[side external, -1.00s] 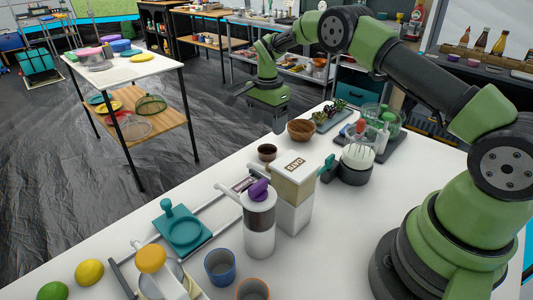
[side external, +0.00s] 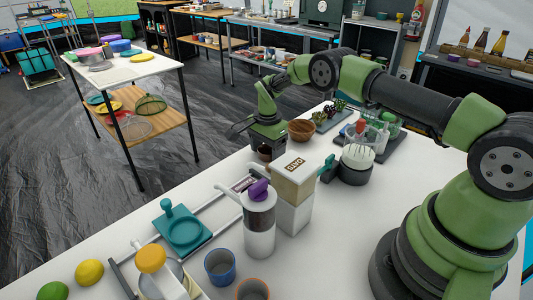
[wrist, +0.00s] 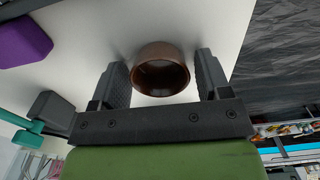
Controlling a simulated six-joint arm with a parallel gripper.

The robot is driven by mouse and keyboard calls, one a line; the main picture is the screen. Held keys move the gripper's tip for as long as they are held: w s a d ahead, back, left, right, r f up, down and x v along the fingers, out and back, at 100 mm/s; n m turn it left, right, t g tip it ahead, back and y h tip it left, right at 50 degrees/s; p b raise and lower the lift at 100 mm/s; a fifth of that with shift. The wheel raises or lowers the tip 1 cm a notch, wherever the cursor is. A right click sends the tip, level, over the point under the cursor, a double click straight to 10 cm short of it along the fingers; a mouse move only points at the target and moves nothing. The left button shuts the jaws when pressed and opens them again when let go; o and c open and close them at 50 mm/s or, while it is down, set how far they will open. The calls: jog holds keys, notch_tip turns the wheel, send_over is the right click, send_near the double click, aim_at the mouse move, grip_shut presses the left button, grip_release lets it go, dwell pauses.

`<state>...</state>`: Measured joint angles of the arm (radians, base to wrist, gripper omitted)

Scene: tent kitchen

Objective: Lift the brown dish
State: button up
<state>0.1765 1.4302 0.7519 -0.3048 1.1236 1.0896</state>
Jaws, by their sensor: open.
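The small brown dish (wrist: 160,72) shows in the wrist view, round with a dark inside, on the white table. It lies between the two fingers of my gripper (wrist: 162,82), with a gap visible on each side. My gripper is open and empty. In the side view my gripper (side external: 268,152) is low over the table's far edge and hides most of the dish. I cannot tell how far down the fingers are beside it.
A wooden bowl (side external: 301,130) stands just behind and right of my gripper. A box-topped container (side external: 293,185) and a purple-topped grinder (side external: 259,220) stand nearer the camera. The table edge is close by on the left.

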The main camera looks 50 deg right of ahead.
jog(key=c, duration=0.5)
jog(key=shift+r, duration=4.55)
